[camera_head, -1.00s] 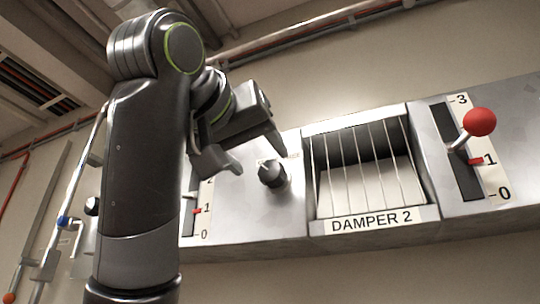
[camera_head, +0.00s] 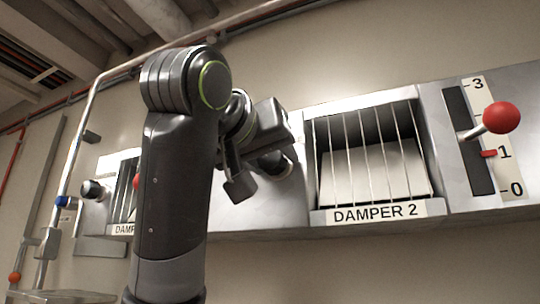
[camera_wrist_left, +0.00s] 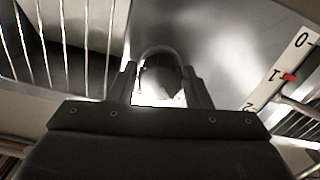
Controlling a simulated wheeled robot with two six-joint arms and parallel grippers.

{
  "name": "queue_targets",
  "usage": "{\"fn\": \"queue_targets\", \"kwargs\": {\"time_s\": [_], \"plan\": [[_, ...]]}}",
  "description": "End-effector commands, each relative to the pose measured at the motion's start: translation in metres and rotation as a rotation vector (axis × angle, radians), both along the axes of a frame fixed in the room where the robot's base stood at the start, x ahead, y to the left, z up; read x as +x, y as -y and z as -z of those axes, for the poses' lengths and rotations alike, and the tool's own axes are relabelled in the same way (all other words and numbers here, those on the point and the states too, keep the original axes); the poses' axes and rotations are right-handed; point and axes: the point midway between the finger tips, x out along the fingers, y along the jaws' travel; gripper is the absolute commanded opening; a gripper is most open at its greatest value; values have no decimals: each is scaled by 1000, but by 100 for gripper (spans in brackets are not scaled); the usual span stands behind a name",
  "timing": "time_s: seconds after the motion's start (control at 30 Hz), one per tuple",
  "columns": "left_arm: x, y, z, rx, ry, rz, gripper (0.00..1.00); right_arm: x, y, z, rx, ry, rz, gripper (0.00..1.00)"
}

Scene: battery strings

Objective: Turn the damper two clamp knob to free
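The damper two clamp knob (camera_head: 274,164) is a dark round knob on the grey panel, left of the caged window labelled DAMPER 2 (camera_head: 376,212). My left gripper (camera_head: 264,162) is at this knob and hides part of it. In the left wrist view the knob (camera_wrist_left: 162,76) stands between the two fingers of my left gripper (camera_wrist_left: 160,84), with what looks like a narrow gap on each side. The fingers look open. The knob's marking is hidden. My right gripper is in neither view.
A red-balled lever (camera_head: 501,117) sticks out of a slotted scale at right, near a red mark at 1. Another caged damper (camera_head: 124,229) and dark knob (camera_head: 93,190) are at left, partly behind my arm. Wall pipes (camera_head: 90,120) run further left.

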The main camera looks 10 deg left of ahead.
Motion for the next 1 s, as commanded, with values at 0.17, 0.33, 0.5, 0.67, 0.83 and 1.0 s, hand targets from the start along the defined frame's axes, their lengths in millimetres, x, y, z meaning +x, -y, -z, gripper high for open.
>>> {"fn": "queue_targets", "kwargs": {"time_s": [0.17,0.33,0.5,0.67,0.83,1.0], "plan": [[0,0,0,0,0,0,21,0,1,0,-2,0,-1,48],[0,0,0,2,0,0,14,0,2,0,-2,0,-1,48],[0,0,0,31,7,0,14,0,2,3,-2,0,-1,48],[-1,0,1,103,20,0,14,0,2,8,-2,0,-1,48],[0,0,2,229,46,0,14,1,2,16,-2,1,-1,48],[-1,1,2,386,76,-1,14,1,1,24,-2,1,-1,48]]}}
